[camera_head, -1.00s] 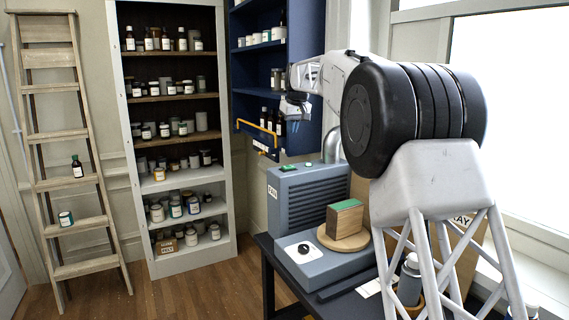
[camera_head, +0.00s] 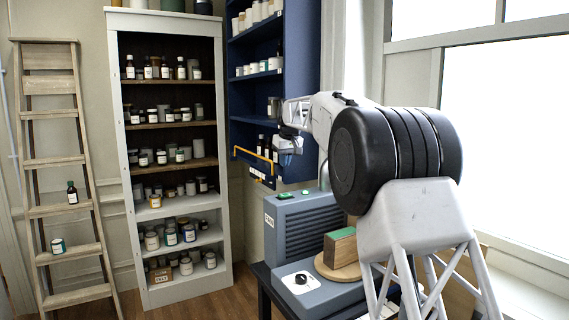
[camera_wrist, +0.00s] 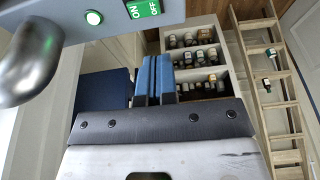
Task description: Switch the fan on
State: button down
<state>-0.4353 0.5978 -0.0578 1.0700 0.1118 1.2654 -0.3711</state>
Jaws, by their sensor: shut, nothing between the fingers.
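The fan unit (camera_head: 301,222) is a blue-grey box with a dark louvred side and a FAN label, standing on the dark table. On its top are a green ON/OFF piece (camera_head: 285,196) and a small round pale-green button or lamp (camera_head: 305,191). In the wrist view the ON/OFF piece (camera_wrist: 143,9) and the round button (camera_wrist: 93,17) show at the top edge, partly cut off. I cannot tell whether the button is lit. My gripper (camera_head: 285,150) is above the fan's top, apart from it. Its blue fingers (camera_wrist: 155,78) are together and empty.
A metal pipe (camera_head: 324,176) rises beside the switches. In front are a dial box (camera_head: 318,290) and a wooden block (camera_head: 340,248) on a round board (camera_head: 338,270). A blue cabinet (camera_head: 300,80) with a yellow rail (camera_head: 254,158) stands behind my gripper.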

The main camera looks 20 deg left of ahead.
aim_at(280, 196)
jog(key=x, duration=1)
jog(key=shift+s+d+f, duration=0.2)
jog(key=shift+s+f, duration=0.1)
jog(key=shift+f, duration=0.85)
jog(key=shift+f, duration=0.1)
jog(key=shift+f+t+h, duration=0.25)
jog(key=shift+t+h, duration=0.05)
jog(key=shift+a, duration=0.1)
jog(key=shift+r, duration=0.2)
jog(key=shift+s+r, duration=0.1)
jog(key=shift+r, duration=0.4)
jog(key=shift+r, duration=0.1)
